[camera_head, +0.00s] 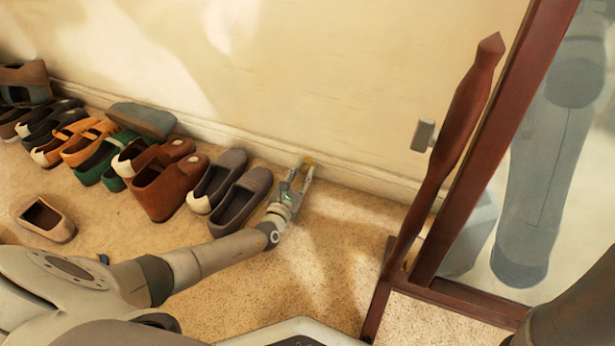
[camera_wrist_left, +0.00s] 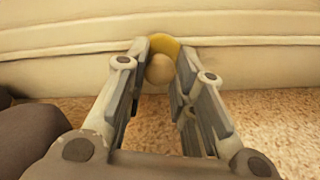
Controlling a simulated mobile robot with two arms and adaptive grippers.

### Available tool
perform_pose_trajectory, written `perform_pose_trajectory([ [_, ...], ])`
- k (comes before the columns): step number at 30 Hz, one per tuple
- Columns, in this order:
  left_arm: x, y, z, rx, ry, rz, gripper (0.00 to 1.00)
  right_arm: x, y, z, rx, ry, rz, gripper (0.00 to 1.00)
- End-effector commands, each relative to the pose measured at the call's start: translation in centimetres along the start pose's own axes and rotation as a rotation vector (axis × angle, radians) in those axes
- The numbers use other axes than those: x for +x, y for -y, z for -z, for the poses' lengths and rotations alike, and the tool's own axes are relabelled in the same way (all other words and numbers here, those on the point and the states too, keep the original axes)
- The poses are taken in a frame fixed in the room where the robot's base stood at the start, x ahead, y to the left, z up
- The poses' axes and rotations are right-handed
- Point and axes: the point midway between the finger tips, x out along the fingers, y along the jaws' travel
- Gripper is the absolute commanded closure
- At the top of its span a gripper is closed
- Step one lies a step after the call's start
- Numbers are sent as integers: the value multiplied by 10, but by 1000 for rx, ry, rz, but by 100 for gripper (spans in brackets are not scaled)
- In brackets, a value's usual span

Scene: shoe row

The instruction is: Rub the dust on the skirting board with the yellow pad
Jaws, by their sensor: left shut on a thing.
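The yellow pad (camera_wrist_left: 165,46) with a round beige knob (camera_wrist_left: 159,69) is between the fingertips of my left gripper (camera_wrist_left: 160,62) in the left wrist view. The gripper is shut on it. In the head view the left gripper (camera_head: 303,172) reaches the foot of the wall, and the yellow pad (camera_head: 309,161) shows small at its tips. The pad is against or very near the skirting board (camera_head: 350,177); I cannot tell whether it touches. The skirting board (camera_wrist_left: 60,66) also runs across the left wrist view. I can make out no dust. My right gripper is not in view.
A row of shoes lines the wall to the left, with grey shoes (camera_head: 241,199) closest to my left gripper. A single brown shoe (camera_head: 46,220) lies apart. A red-brown framed mirror (camera_head: 482,170) stands at right. Carpet (camera_head: 325,240) between is clear.

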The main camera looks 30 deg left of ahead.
Motion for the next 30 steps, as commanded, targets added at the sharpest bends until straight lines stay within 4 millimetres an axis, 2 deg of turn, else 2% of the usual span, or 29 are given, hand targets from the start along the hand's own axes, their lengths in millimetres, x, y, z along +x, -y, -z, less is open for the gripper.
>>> perform_pose_trajectory([
  [8, 1, 1, -2, -2, 2, -3, 100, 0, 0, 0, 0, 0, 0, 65],
  [30, 0, 56, -15, -1, 1, -1, 100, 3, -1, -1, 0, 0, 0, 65],
])
